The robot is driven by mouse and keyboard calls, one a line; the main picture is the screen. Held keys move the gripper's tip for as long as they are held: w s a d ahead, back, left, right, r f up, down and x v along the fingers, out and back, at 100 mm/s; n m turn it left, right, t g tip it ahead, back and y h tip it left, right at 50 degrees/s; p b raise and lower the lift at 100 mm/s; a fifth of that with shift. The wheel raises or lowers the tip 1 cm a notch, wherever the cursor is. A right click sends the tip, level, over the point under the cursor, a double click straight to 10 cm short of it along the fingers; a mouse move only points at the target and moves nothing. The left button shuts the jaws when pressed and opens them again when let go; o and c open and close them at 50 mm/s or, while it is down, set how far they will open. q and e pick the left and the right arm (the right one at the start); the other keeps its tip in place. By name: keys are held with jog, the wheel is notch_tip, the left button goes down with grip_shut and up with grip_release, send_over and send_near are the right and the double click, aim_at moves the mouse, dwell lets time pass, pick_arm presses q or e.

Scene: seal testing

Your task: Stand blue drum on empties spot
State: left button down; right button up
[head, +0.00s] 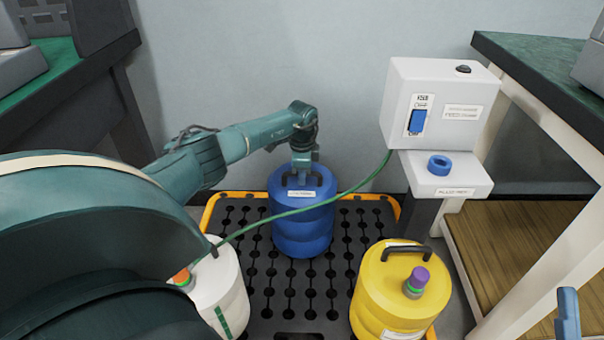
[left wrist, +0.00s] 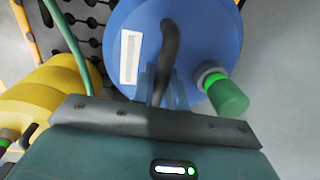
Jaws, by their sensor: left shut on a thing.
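The blue drum (head: 302,222) stands upright toward the back of the black spill grid, with a white label on its top edge. My left gripper (head: 301,165) is above it, shut on its dark handle. In the left wrist view the blue drum (left wrist: 190,40) fills the top, with the handle (left wrist: 169,50) between the fingers and a green cap (left wrist: 228,95) beside it. I cannot tell whether the drum touches the grid. No mark for the empties spot can be made out. My right gripper is not in view.
A yellow drum (head: 394,290) with a purple cap stands front right, a white drum (head: 218,290) front left, on the orange-edged black grid (head: 345,245). A green hose (head: 340,198) runs from the white box (head: 440,105) across the blue drum's front. Benches flank both sides.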

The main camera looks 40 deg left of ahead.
pick_arm(q)
jog(key=shift+f, duration=0.45)
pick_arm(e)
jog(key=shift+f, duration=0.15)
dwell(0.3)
pick_arm(q)
jog(key=c, duration=1.3)
grip_release()
jog(key=shift+f, duration=0.15)
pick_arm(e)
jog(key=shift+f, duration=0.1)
pick_arm(q)
notch_tip(320, 180, up, 3)
jog(key=p, duration=0.3)
notch_tip(320, 180, up, 4)
jog(key=p, duration=0.3)
jog(key=shift+f+p, duration=0.1)
jog(key=shift+p, duration=0.3)
jog(key=shift+r, duration=0.2)
jog(key=shift+p, duration=0.3)
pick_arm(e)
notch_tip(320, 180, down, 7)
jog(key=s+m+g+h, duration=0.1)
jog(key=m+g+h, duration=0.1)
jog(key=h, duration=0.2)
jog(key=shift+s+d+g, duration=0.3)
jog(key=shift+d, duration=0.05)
